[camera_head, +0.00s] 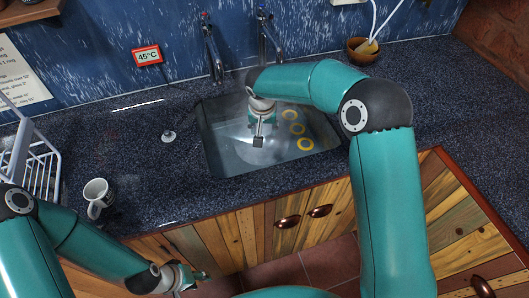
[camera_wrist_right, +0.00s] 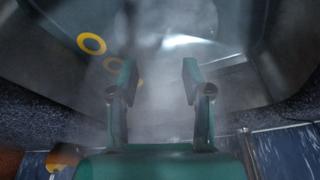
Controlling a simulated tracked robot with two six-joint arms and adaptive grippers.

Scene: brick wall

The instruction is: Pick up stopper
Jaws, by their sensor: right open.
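A small pale round stopper (camera_head: 168,136) with a knob on top sits on the dark speckled counter, left of the sink (camera_head: 205,140). My right gripper (camera_head: 258,141) points down over the sink, well to the right of the stopper. In the right wrist view its two fingers (camera_wrist_right: 158,78) are apart with nothing between them. The stopper is not seen in that view. My left gripper (camera_head: 200,276) is low in the head view, in front of the cabinets and far from the stopper. Its fingers are too small to read.
Several yellow rings (camera_head: 305,144) lie in the sink, and haze hangs over it. A white mug (camera_head: 96,196) and a white rack (camera_head: 40,160) stand at the left. Taps (camera_head: 212,55) rise behind the sink. A brown bowl (camera_head: 361,55) sits at the back right. Counter around the stopper is clear.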

